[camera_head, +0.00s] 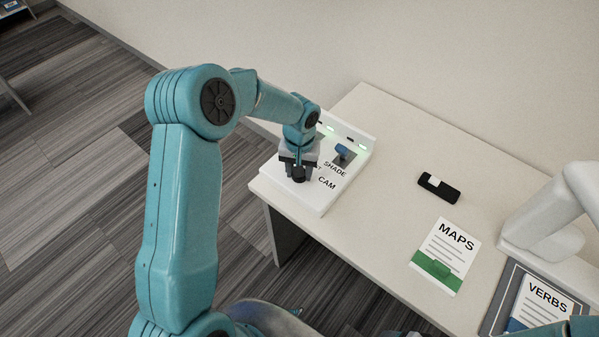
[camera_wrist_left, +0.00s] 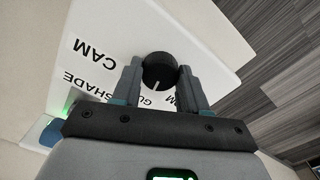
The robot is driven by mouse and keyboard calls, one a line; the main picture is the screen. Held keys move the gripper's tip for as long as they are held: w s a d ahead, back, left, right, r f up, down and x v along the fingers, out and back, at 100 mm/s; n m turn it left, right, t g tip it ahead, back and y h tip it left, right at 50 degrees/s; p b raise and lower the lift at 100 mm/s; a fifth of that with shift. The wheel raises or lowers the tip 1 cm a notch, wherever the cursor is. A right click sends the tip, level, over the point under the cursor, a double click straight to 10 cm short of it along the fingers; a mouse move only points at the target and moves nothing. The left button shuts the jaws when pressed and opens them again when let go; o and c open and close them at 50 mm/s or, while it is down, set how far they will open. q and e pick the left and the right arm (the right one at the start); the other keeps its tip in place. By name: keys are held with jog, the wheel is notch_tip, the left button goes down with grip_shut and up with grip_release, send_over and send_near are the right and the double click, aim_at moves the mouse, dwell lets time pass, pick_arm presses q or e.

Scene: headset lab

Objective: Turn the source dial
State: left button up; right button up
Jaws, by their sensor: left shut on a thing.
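The source dial (camera_wrist_left: 159,70) is a round black knob with a pale pointer line. It sits on a white control box (camera_head: 318,197) at the left end of the table. My left gripper (camera_wrist_left: 160,82) is shut on the dial, with one finger on each side of it in the left wrist view. In the head view my left gripper (camera_head: 299,168) comes down onto the dial (camera_head: 298,175) from above. Labels on the box read CAM and SHADE; another label is partly hidden by the gripper. My right gripper is not in view.
A blue switch (camera_head: 344,151) stands on the box by the SHADE label, near green lights. A black device (camera_head: 439,187), a MAPS sheet (camera_head: 445,257), a VERBS sheet (camera_head: 540,304) and a white stand (camera_head: 550,225) are farther right. The table (camera_head: 385,150) between is clear.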

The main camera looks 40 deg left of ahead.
pick_arm(q)
jog(key=m, duration=0.3)
jog(key=shift+m+b, duration=0.4)
jog(key=m, duration=0.3)
jog(key=shift+r+m, duration=0.1)
jog(key=shift+m, duration=0.2)
jog(key=m, duration=0.6)
jog(key=shift+w, duration=0.1)
jog(key=shift+m, duration=0.4)
jog(key=o, duration=1)
jog(key=shift+o, duration=0.2)
jog(key=shift+r, duration=0.1)
notch_tip(320, 180, up, 16)
jog(key=shift+s, duration=0.2)
